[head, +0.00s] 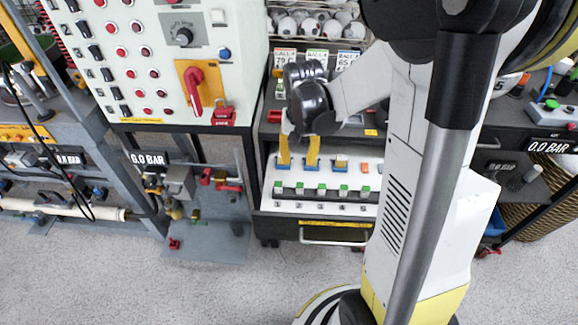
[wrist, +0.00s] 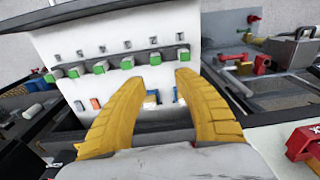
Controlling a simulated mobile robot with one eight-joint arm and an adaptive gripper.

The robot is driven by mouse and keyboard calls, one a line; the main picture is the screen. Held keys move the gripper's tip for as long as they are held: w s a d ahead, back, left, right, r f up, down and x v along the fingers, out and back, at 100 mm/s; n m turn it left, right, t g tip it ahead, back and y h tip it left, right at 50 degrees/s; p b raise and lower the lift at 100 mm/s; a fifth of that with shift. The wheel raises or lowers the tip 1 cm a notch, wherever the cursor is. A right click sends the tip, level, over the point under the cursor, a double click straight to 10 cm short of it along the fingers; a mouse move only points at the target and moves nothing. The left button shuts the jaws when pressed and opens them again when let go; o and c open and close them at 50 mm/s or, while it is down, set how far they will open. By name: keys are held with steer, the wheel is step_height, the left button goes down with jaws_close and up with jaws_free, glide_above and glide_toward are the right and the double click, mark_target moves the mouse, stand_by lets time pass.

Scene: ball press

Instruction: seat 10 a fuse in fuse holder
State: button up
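A white sloped panel (head: 318,207) carries a row of small fuse holders. A blue-based holder (wrist: 151,100) shows between my fingers in the wrist view. A yellow-topped holder (head: 341,162) and an orange fuse-like block (head: 365,168) stand to the right of my gripper in the head view. The orange block also shows in the wrist view (wrist: 95,103). My gripper (head: 298,163) has its two yellow fingers spread over the left end of the row. In the wrist view my gripper (wrist: 160,80) is open with nothing visibly held.
A row of green blocks (head: 322,189) runs along the panel in front of the holders. A control cabinet (head: 150,60) with a red rotary handle (head: 194,88) stands at left. A drawer handle (head: 335,242) is below. Pipes and valves (head: 205,180) stand left of the panel.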

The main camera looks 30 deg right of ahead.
steer(key=s+a+r+n+t, duration=0.6)
steer(key=s+a+r, duration=0.4)
steer(key=a+r, duration=0.2)
steer(key=shift+s+a+r+t, duration=0.3)
steer(key=shift+s+r, duration=0.1)
steer(key=shift+r, duration=0.4)
stand_by(0.3)
